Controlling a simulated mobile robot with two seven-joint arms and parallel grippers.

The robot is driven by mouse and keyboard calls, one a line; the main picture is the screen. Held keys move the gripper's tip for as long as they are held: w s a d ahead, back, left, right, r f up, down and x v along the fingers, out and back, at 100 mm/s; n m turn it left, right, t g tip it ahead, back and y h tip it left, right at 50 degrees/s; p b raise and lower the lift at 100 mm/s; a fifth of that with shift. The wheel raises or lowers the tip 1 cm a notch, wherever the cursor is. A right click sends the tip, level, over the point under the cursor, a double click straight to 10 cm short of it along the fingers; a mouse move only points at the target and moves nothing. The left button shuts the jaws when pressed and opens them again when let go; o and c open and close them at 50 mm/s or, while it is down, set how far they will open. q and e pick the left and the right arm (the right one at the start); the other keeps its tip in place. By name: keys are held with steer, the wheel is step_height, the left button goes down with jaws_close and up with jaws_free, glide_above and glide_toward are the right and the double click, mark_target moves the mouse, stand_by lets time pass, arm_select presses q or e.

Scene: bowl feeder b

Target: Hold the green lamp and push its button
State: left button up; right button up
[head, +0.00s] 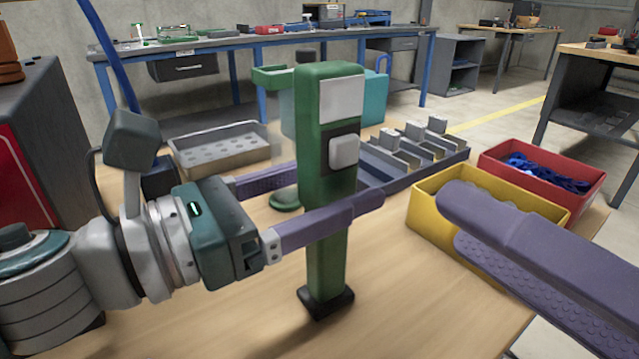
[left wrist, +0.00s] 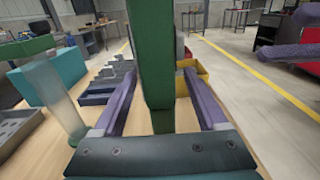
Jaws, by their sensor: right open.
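The green lamp (head: 328,235) stands upright on a small dark foot on the wooden table. Its face has a pale panel (head: 341,97) and, below, a white button (head: 344,152) on a dark plate. My left gripper (head: 338,186) has one purple finger in front of the post and one behind. In the left wrist view, the green post (left wrist: 155,75) stands between the fingers, with a gap on each side. My right gripper (head: 457,221) is open and empty at the right, apart from the lamp. Its fingers also show in the left wrist view (left wrist: 285,38).
A yellow bin (head: 425,213) and a red bin (head: 590,178) stand right of the lamp. A grey slotted rack (head: 395,180) and a perforated tray (head: 222,160) lie behind. A green piece with a translucent tube (left wrist: 58,95) stands close behind the lamp. The front table is clear.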

arm_select(q)
jaws_close()
stand_by(0.4)
steer(key=c, duration=0.6)
jaws_free()
steer(key=shift+c, duration=0.2)
jaws_close()
arm_select(e)
steer(key=shift+c, duration=0.2)
jaws_close()
stand_by(1.1)
steer(key=shift+a, duration=0.1)
stand_by(0.4)
